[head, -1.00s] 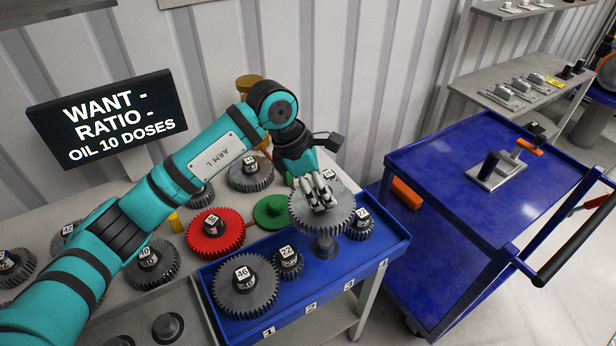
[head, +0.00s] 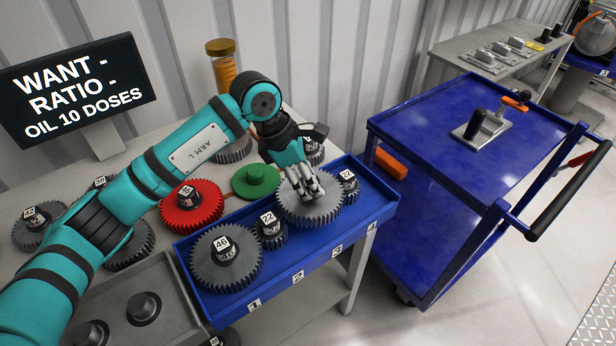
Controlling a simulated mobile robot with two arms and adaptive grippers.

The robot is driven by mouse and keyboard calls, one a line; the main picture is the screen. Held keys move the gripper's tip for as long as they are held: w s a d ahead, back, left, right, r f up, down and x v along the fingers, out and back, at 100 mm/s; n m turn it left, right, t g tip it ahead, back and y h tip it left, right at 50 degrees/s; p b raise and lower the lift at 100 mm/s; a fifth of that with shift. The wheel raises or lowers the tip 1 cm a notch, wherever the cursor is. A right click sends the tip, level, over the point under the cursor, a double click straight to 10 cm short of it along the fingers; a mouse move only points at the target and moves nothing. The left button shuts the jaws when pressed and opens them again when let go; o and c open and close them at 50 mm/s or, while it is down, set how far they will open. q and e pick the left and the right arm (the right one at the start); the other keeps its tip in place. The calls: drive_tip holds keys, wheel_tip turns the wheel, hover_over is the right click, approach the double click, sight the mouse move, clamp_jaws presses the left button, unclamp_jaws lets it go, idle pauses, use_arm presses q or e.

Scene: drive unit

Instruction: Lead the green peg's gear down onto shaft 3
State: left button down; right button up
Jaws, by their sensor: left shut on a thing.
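A large grey gear (head: 325,212) is in the blue tray (head: 215,314) above the label 3, low and about level with its neighbours. My left gripper (head: 306,190) reaches down over its middle and is shut on its hub. Shaft 3 is hidden under the gear and fingers, so I cannot tell whether the gear is fully seated. The green peg (head: 257,173) stands on a round green base behind the tray, with no gear on it. My right gripper is not in view.
A gear marked 46 (head: 226,270) and a small gear marked 22 (head: 270,232) stand to the left in the tray; another small gear (head: 349,185) stands at the right end. A red gear (head: 192,210) is behind. A blue cart (head: 455,140) stands right.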

use_arm(q)
drive_tip(key=shift+r, duration=0.15)
idle(0.8)
drive_tip(key=shift+f+b, duration=0.35)
drive_tip(key=shift+b, duration=0.2)
drive_tip(key=shift+f+b, duration=1.65)
drive_tip(key=shift+f, duration=0.1)
drive_tip(key=shift+f, duration=0.1)
drive_tip(key=c, duration=0.7)
unclamp_jaws()
drive_tip(key=shift+f, duration=0.1)
